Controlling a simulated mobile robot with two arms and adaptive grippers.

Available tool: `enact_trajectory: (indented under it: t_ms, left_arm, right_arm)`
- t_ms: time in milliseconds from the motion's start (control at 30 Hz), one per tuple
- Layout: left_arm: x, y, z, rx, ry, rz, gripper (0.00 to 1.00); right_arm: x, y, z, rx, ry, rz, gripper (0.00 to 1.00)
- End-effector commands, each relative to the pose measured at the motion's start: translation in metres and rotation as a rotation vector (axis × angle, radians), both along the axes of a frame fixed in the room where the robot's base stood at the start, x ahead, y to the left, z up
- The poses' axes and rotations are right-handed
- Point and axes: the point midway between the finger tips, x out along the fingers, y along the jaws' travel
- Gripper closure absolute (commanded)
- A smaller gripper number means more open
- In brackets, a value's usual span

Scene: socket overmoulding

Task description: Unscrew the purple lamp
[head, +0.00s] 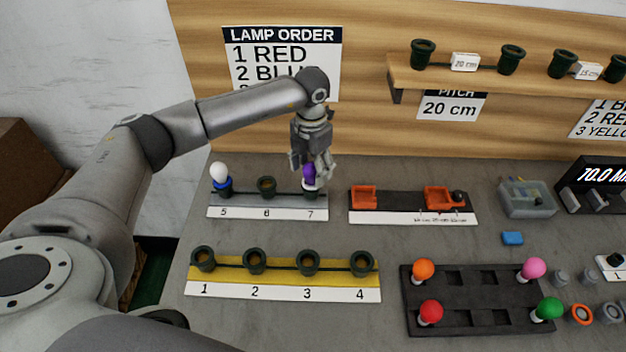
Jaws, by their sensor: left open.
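The purple lamp (309,173) stands upright in the socket marked 7 on the back strip (267,213). My left gripper (312,178) points down over it, with its fingers around the lamp's sides. The fingers are open, and they hide part of the lamp. I cannot tell whether a finger touches it. A white lamp (220,174) with a blue base stands in socket 5, and socket 6 (266,185) is empty. My right gripper is not in view.
A yellow strip with empty sockets (281,273) lies in front. A black tray (477,325) at right holds orange, pink, red and green lamps. Orange holders (363,197) stand right of socket 7. A shelf (540,82) juts from the back wall.

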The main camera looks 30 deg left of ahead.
Motion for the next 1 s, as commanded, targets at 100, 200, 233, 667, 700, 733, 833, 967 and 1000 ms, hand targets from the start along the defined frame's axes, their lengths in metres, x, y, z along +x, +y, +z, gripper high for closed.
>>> enact_trajectory:
  t_ms: [100, 200, 233, 667, 700, 733, 833, 967, 1000]
  left_arm:
    - [0.0, 0.0, 0.0, 0.0, 0.0, -0.053, 0.39]
    - [0.0, 0.0, -0.001, 0.0, 0.0, -0.09, 0.39]
    - [0.0, 0.0, -0.001, 0.0, 0.0, -0.113, 0.39]
    - [0.0, 0.0, 0.0, -0.001, -0.001, -0.46, 0.39]
    - [0.0, 0.0, 0.0, -0.001, -0.001, -0.471, 0.39]
    - [0.0, 0.0, 0.0, -0.001, -0.001, -0.485, 0.39]
    - [0.0, 0.0, -0.002, -0.001, -0.001, -0.57, 0.39]
    - [0.0, 0.0, -0.002, 0.001, 0.0, -0.714, 0.39]
    - [0.0, 0.0, -0.002, 0.0, 0.0, -0.754, 0.39]
  right_arm:
    - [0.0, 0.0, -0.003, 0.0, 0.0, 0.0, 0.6]
    - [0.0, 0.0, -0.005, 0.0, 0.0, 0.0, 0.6]
    - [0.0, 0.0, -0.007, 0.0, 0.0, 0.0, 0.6]
    - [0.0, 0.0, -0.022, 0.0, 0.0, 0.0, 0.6]
    - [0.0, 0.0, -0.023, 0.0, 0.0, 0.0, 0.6]
    - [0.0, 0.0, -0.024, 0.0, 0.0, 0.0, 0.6]
    - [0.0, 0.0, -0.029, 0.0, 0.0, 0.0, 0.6]
    - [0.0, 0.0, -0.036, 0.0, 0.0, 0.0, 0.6]
    - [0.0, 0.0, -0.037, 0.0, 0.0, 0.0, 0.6]
